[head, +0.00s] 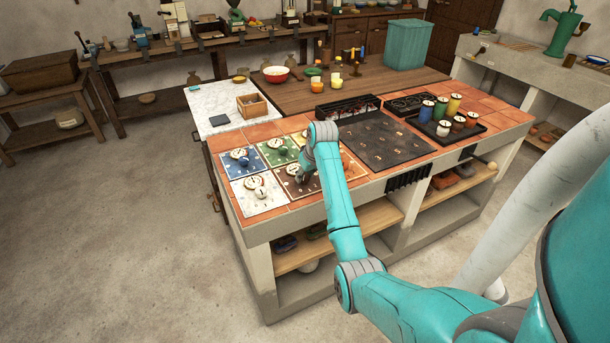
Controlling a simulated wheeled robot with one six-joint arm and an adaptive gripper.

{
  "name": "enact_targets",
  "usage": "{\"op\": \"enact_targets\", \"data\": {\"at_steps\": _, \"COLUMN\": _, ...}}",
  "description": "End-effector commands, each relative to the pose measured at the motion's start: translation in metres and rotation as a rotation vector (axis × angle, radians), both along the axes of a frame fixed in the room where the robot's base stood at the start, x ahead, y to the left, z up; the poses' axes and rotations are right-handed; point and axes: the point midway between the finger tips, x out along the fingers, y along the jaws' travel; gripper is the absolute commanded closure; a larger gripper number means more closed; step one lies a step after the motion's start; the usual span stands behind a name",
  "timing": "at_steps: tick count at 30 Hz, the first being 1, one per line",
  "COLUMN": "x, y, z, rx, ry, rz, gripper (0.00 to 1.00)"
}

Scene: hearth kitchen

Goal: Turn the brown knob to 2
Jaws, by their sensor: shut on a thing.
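The brown dial panel (290,187) lies on the tiled counter in the front row of coloured panels. Its pale round dial (292,170) shows just left of my gripper. My gripper (302,179) points down over the brown panel and is shut on the brown knob, which the fingers mostly hide. The knob's pointer and the dial's figures are too small to read from here.
A white panel (258,197) lies to the left, with blue (233,171) and green (271,158) panels behind. A dark stove plate (385,145) is to the right. A wooden box (252,107) and candles (336,80) stand farther back.

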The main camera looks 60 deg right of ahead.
Motion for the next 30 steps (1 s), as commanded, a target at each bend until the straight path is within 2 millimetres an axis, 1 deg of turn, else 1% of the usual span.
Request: {"op": "enact_targets", "data": {"at_steps": 30, "x": 0.0002, "y": -0.0048, "z": -0.0002, "rx": 0.002, "ry": 0.0, "rz": 0.939, "gripper": 0.96}}
